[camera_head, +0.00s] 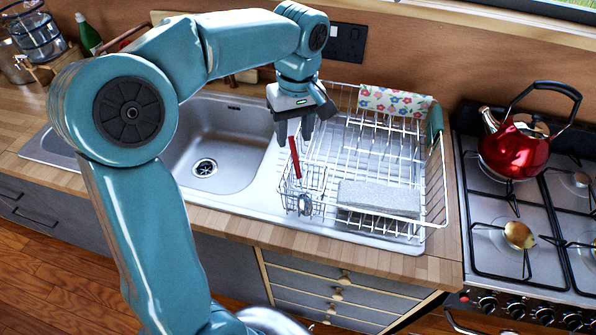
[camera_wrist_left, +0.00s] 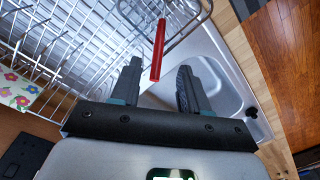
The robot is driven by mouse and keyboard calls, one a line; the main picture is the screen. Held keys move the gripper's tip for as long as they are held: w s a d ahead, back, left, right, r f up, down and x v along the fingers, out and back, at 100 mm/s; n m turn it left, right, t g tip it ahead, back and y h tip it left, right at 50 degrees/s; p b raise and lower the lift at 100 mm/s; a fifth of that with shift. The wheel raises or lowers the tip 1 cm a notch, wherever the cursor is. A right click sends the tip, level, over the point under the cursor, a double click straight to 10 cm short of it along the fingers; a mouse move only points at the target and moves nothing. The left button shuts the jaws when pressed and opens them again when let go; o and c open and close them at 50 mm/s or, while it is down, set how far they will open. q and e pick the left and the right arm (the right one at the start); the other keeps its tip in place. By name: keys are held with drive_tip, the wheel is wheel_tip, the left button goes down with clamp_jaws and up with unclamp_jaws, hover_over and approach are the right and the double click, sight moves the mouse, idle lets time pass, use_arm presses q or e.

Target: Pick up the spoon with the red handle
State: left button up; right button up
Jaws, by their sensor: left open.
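The spoon with the red handle (camera_head: 295,158) stands in the small wire cutlery basket (camera_head: 288,199) at the front left of the dish rack (camera_head: 432,195). Its metal bowl shows low at the basket. In the left wrist view the red handle (camera_wrist_left: 158,50) points between the two fingertips of my left gripper. My left gripper (camera_head: 293,138) is open above the handle's upper end, and its fingers (camera_wrist_left: 158,85) stand apart on either side with a gap to the handle. My right gripper is in neither view.
A grey folded cloth or sponge-like block (camera_head: 378,198) lies in the rack, and a floral cloth (camera_head: 395,102) hangs over its back. The sink (camera_head: 225,140) is left of the rack. A red kettle (camera_head: 515,150) stands on the stove (camera_head: 480,240) at the right.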

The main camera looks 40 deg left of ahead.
sight(295, 152)
use_arm(q)
wheel_tip(295, 152, down, 4)
drive_tip(key=shift+d+f, duration=0.1)
drive_tip(key=shift+d, duration=0.05)
drive_tip(key=shift+f, duration=0.35)
clamp_jaws()
